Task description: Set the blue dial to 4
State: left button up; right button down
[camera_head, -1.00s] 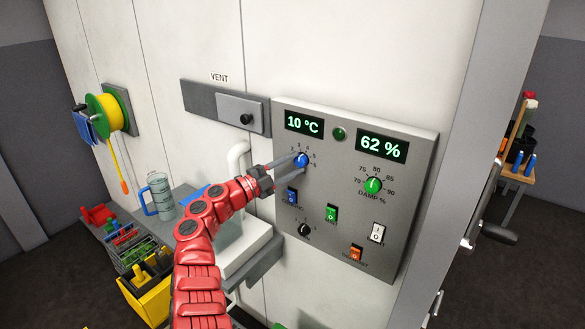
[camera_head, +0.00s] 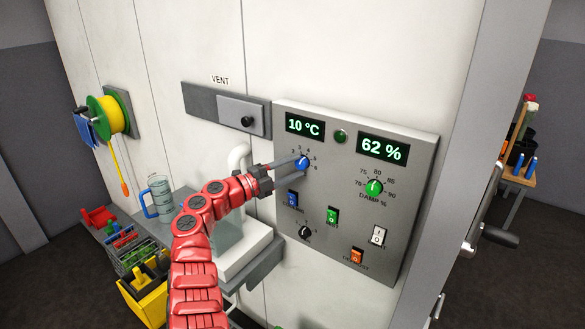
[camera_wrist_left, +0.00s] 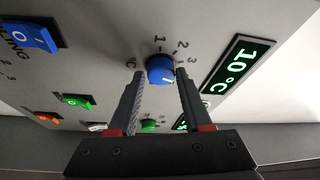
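The blue dial (camera_head: 302,163) sits on the grey control panel (camera_head: 400,215), under a green display (camera_head: 305,125) reading 10 °C. In the left wrist view the dial (camera_wrist_left: 160,69) has a white mark towards its lower right. Numbers 1, 2 and 3 show around it; the rest of the scale is partly hidden by a finger, so the exact setting is unclear. My left gripper (camera_wrist_left: 160,76) is open, with one finger on each side of the dial and small gaps visible. It also reaches the dial in the head view (camera_head: 298,164). My right gripper is out of view.
A green dial (camera_head: 374,188) and a 62 % display (camera_head: 382,149) are to the right. Below are a blue switch (camera_head: 292,199), a green switch (camera_head: 332,215), a black knob (camera_head: 305,232), a white switch (camera_head: 377,236) and an orange switch (camera_head: 356,255).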

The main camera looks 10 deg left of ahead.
pick_arm(q)
jog(key=o, duration=0.3)
jog(key=b+v, duration=0.5)
jog(key=v, duration=1.2)
jog(key=shift+s+a, duration=0.1)
jog(key=shift+a, duration=0.05)
